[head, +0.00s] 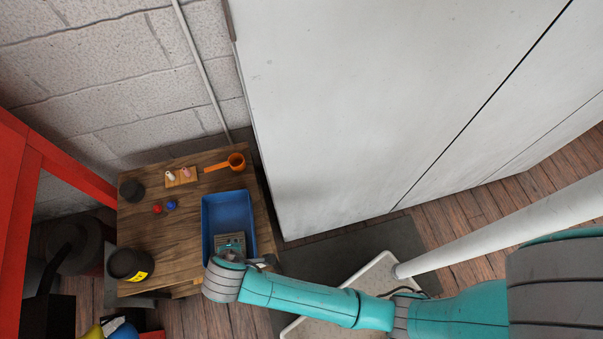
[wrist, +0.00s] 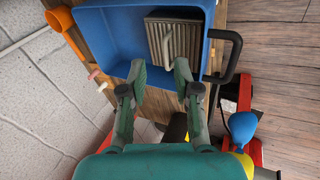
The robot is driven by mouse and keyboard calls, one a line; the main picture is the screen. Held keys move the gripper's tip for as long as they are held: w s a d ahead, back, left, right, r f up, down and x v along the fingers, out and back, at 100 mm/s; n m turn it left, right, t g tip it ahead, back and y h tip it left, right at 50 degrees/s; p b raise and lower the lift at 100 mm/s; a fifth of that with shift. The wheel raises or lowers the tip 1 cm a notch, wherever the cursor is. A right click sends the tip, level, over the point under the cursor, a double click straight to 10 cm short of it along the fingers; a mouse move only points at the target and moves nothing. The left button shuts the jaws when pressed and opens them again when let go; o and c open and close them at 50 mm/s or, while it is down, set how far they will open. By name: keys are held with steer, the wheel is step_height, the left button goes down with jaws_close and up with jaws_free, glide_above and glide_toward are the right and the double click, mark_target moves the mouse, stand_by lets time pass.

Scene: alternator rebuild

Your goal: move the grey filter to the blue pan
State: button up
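The blue pan (head: 207,222) stands on the wooden table; its wall also shows at the top of the wrist view (wrist: 112,68). The grey filter, a ribbed box-shaped block (wrist: 174,41), lies inside the pan near its right side in the wrist view. In the head view the filter (head: 231,240) shows in the pan's near end, partly hidden by my gripper (head: 238,256). My gripper is open in the wrist view (wrist: 160,70), its fingertips apart at the pan's near edge with nothing between them. The filter is just beyond the fingertips; I cannot tell whether they touch it.
A black handle (wrist: 235,53) borders the pan. A white cabinet (head: 350,110) stands right.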

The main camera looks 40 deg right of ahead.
steer(key=s+d+m+t+y, duration=0.2)
steer(key=s+d, duration=0.3)
steer(key=d, duration=0.2)
steer(key=s+d+m+t+y, duration=0.1)
steer(key=s+d+m+t, duration=0.15)
steer(key=s+d, duration=0.45)
steer(key=s+d+r+m+t, duration=0.1)
steer(key=s+d+r+m, duration=0.1)
steer(key=r, duration=0.4)
steer(key=s+d+r+m+t+h, duration=0.1)
steer(key=s+d+r+m+t, duration=0.1)
steer(key=s+r, duration=0.3)
steer(key=s+d+r+m+t, duration=0.2)
steer(key=s+d+r+m, duration=0.1)
steer(key=r, duration=0.6)
steer(key=shift+s+d+r+m+h, duration=0.2)
steer(key=shift+s+d+m+h, duration=0.15)
steer(key=shift+s, duration=0.3)
steer(key=shift+a, duration=0.1)
